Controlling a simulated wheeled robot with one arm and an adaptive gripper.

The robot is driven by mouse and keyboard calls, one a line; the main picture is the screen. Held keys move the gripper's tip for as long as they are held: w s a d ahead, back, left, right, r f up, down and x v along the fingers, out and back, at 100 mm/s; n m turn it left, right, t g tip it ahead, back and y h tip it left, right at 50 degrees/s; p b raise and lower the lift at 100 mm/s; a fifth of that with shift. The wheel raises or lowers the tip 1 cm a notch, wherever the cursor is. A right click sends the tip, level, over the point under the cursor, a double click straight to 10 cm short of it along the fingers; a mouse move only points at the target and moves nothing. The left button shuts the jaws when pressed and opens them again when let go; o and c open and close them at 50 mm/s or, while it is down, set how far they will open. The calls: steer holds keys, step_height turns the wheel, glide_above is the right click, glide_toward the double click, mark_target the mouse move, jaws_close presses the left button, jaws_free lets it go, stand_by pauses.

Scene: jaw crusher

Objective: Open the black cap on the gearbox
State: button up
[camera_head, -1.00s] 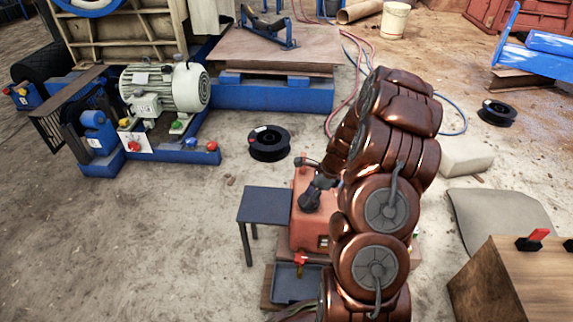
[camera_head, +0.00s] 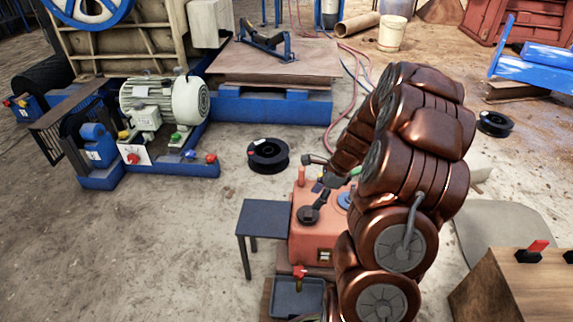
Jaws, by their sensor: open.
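The orange-red gearbox (camera_head: 312,243) stands low in front of me, partly hidden on its right by my arm. The black cap (camera_head: 308,214) sits on its top, with a dark bar sticking up from it toward the upper right. It looks seated in place. My gripper (camera_head: 318,173) is open, small in the view, just above and behind the cap. It appears apart from the cap, with nothing seen in it. My arm hides part of the area behind it.
A small dark table (camera_head: 264,218) stands left of the gearbox, and a grey tray (camera_head: 297,296) lies in front. A blue round part (camera_head: 345,199) is on the gearbox top beside my arm. A wooden box (camera_head: 515,290) is at right. The floor at left is clear.

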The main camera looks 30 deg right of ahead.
steer(key=s+a+r+n+g+p, duration=0.1)
steer(key=s+a+r+n+p, duration=0.1)
steer(key=a+r+n+p, duration=0.2)
steer(key=s+a+r+n+g+p, duration=0.1)
steer(key=a+r+n+p, duration=0.3)
steer(key=a+r, duration=0.6)
step_height(320, 180, up, 6)
steer(key=s+p, duration=0.1)
steer(key=p, duration=0.1)
steer(key=shift+f+n+p, duration=0.15)
steer(key=shift+n+p, duration=0.25)
steer(key=shift+s, duration=0.1)
steer(key=m+t+b, duration=0.2)
steer(key=m+b, duration=0.7)
steer(key=b, duration=0.4)
glide_toward(308, 214)
steer(key=f, duration=0.1)
steer(key=shift+b+x, duration=1.45)
steer(key=shift+x, duration=2.6)
steer(key=shift+a, duration=0.2)
steer(key=shift+c, duration=0.2)
jaws_close()
